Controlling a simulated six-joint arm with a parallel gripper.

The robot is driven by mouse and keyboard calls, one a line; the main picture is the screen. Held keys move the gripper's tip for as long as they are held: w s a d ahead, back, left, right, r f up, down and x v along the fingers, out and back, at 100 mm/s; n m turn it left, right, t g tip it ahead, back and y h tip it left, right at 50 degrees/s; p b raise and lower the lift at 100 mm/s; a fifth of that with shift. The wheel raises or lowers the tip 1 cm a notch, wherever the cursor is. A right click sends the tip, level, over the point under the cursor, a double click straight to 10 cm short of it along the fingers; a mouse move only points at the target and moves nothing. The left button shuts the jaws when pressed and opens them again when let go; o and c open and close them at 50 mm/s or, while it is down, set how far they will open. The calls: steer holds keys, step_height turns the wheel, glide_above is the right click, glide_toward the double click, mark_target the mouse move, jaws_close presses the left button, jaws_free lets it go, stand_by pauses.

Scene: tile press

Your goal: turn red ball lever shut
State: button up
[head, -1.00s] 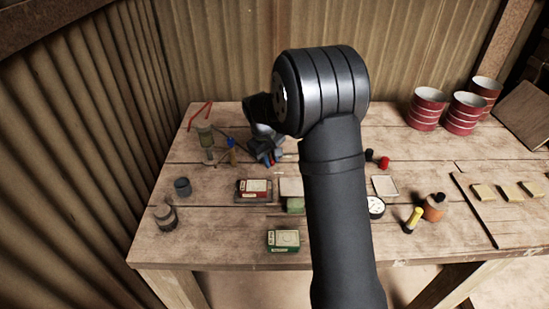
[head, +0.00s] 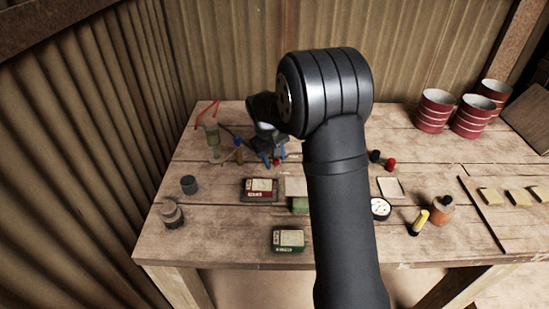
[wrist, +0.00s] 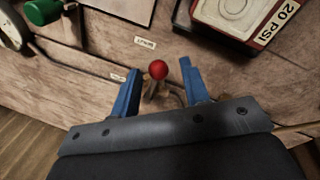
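A small red ball (wrist: 158,70) shows in the wrist view, on top of a lever whose brownish stem (wrist: 150,88) is partly visible below it. My gripper (wrist: 160,72) is open, with one blue finger on each side of the ball and visible gaps on both sides. In the head view my gripper (head: 274,158) is low over the table's back left part, and the red ball (head: 276,162) is a small spot between the fingers. The lever's base is mostly hidden by my gripper.
A red-edged box (head: 259,190) lies in front of my gripper; a box marked 20 PSI (wrist: 242,18) shows in the wrist view. A glass bottle (head: 213,140) and a blue-handled tool (head: 239,150) stand close left. A green box (head: 288,240) lies nearer the front edge.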

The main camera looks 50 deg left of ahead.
steer(key=s+r, duration=0.3)
steer(key=r, duration=1.4)
steer(key=shift+s+a, duration=0.15)
steer(key=shift+a, duration=0.2)
steer(key=shift+f, duration=0.1)
steer(key=w+f, duration=0.1)
steer(key=f, duration=0.4)
steer(key=w+f, duration=0.1)
steer(key=f, duration=0.5)
steer(key=w+f, duration=0.1)
steer(key=f, duration=0.5)
steer(key=shift+w+d, duration=0.15)
steer(key=shift+d, duration=0.25)
